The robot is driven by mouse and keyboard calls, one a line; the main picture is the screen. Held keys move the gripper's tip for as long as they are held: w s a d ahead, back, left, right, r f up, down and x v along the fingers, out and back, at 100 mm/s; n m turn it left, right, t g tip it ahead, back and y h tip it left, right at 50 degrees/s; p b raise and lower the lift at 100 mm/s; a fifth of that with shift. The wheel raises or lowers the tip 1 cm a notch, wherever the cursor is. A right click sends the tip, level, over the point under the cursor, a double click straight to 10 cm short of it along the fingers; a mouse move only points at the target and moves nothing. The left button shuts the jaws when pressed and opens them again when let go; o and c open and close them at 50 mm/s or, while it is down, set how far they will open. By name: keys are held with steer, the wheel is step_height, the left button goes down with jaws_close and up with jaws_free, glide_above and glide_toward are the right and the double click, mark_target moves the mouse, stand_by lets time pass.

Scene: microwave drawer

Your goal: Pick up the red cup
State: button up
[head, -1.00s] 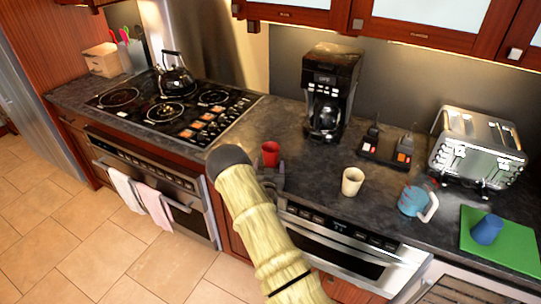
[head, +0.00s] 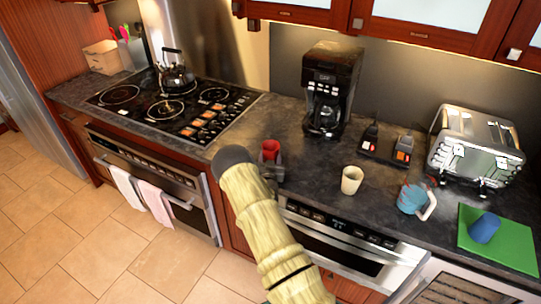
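The red cup (head: 270,149) stands upright on the dark countertop, between the stove and the coffee maker. My gripper (head: 271,168) is at the cup, on its near side, and partly covers its lower part. My arm comes up from the bottom of the view and hides part of the gripper. The fingers are too small and dark to tell whether they are open or shut, or whether they touch the cup.
The coffee maker (head: 331,88) is behind. A blue cup (head: 484,228) is on a green board (head: 513,246). The stove (head: 172,107) with a kettle (head: 174,70) is left.

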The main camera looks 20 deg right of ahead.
steer(key=c, duration=0.4)
steer(key=shift+r, duration=0.1)
step_height(320, 180, up, 10)
steer(key=b, duration=0.2)
steer(key=shift+b, duration=0.4)
stand_by(0.4)
